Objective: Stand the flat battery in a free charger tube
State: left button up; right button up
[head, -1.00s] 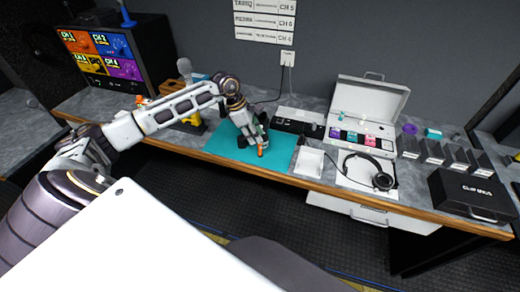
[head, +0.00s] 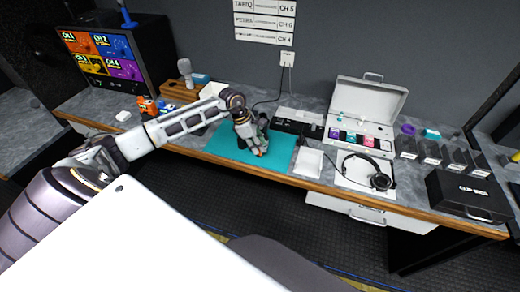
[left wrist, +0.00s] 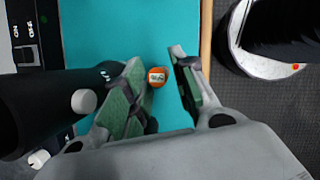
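The battery (left wrist: 157,77) shows in the left wrist view as a small orange round shape with a pale label, over the teal mat (left wrist: 110,30). My left gripper (left wrist: 160,65) is open around it, with one finger on each side. A gap shows on the right finger's side; whether the left finger touches it I cannot tell. In the head view my left gripper (head: 257,150) is low over the mat (head: 222,146), largely hiding the battery. A dark cylinder (left wrist: 45,100) lies left of the fingers. I cannot make out the charger tubes clearly. My right gripper is out of view.
A black switch box (head: 298,121) stands behind the mat. To its right are an open white case (head: 368,105), a white tray (head: 308,162) and headphones (head: 382,181). A black case (head: 470,195) is at far right. The desk's wooden front edge is close to the gripper.

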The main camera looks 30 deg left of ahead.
pick_arm(q)
jog(key=shift+f, duration=0.15)
jog(key=shift+c, duration=0.4)
jog(key=c, duration=0.5)
grip_shut()
